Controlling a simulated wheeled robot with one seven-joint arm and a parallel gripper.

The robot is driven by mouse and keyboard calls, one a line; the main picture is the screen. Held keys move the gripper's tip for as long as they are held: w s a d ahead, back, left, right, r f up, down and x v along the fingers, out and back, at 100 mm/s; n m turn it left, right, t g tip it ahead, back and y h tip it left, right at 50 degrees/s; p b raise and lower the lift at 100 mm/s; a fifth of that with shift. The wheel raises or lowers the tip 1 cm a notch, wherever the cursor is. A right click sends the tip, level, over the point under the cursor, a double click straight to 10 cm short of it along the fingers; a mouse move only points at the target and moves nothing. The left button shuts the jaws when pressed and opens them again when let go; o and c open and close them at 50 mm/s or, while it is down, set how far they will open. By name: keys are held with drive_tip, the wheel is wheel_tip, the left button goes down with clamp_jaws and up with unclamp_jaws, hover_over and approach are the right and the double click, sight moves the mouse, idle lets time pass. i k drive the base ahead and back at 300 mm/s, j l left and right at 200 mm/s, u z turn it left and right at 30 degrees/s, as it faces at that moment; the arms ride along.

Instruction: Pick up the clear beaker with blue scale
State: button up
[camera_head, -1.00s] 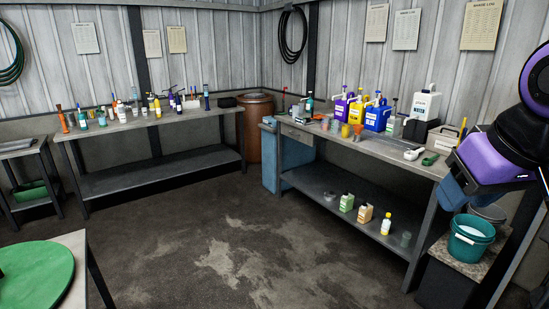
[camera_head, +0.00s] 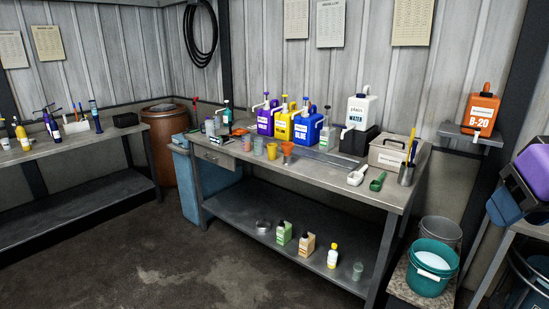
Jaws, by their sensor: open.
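Two small clear cups that could be the beaker stand on the right workbench (camera_head: 330,166), left of a yellow cup and an orange funnel-like cup. One clear cup (camera_head: 258,146) is nearest the yellow cup, and the other (camera_head: 246,143) is just left of it. The scale marks are too small to read, so I cannot tell which has the blue scale. Part of my purple and dark blue arm shows at the right edge, far from these cups. My gripper's fingers are not visible.
Behind the cups stand purple (camera_head: 265,121), yellow (camera_head: 281,126) and blue (camera_head: 307,129) pump jugs. The yellow cup (camera_head: 272,150) and orange cup (camera_head: 287,152) are close by. A teal bucket (camera_head: 432,267) stands at the lower right. The floor before the bench is clear.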

sight(246, 138)
drive_tip(key=i+l+u, duration=0.25)
drive_tip(key=i, duration=0.25)
drive_tip(key=i+l+u, duration=0.25)
drive_tip(key=i, duration=0.2)
drive_tip(key=i+l+u, duration=0.25)
drive_tip(key=i+j+z, duration=0.1)
drive_tip(key=i+j, duration=0.4)
drive_tip(key=i, duration=0.25)
drive_tip(key=i+j+z, duration=0.1)
drive_tip(key=i+j, duration=0.5)
drive_tip(key=i, duration=0.15)
drive_tip(key=i+j, duration=0.6)
drive_tip(key=i, duration=0.15)
drive_tip(key=z, duration=0.05)
